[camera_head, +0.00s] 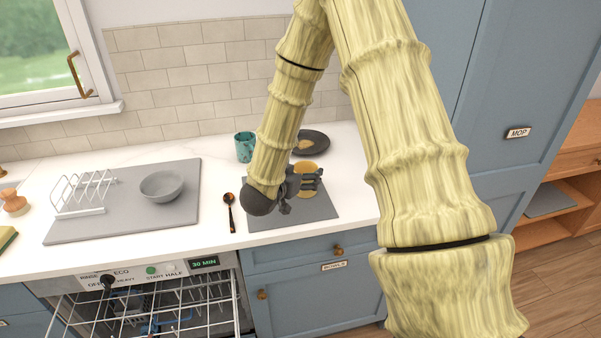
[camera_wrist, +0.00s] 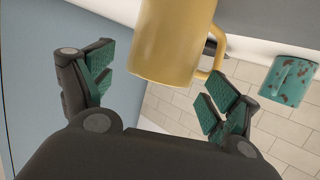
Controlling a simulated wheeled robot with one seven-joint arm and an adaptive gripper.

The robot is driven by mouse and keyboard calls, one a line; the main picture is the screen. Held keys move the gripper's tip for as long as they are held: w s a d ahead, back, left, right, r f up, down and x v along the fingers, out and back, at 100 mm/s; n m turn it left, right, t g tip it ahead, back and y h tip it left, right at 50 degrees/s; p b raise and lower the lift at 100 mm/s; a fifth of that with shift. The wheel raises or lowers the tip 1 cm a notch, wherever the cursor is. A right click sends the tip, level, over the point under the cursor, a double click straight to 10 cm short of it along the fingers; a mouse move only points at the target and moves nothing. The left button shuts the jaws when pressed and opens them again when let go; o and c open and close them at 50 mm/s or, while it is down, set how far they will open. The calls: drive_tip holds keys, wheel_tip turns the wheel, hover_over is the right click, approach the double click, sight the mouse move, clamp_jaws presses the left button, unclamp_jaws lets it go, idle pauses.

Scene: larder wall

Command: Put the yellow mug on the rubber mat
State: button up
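The yellow mug (camera_head: 306,166) is at the far side of the smaller grey mat (camera_head: 290,219), partly behind my gripper (camera_head: 304,184). Its base is hidden, so I cannot tell whether it rests on that mat. In the wrist view the mug (camera_wrist: 172,45) appears upside down, ahead of and between my fingers (camera_wrist: 165,68). Its handle is near the right finger. The fingers are spread, with gaps beside the mug. A larger grey mat (camera_head: 150,225) lies to the left; I cannot tell which mat is the rubber one.
A white rack (camera_head: 82,195) and grey bowl (camera_head: 161,186) are on the larger mat. A spoon (camera_head: 230,212) lies between the mats. The dishwasher (camera_head: 150,300) is open below. Another grey mat (camera_head: 549,200) is on a wooden shelf.

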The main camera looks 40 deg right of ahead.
drive_tip(key=shift+r, duration=0.2)
drive_tip(key=b+v, duration=0.2)
drive_tip(key=v, duration=1)
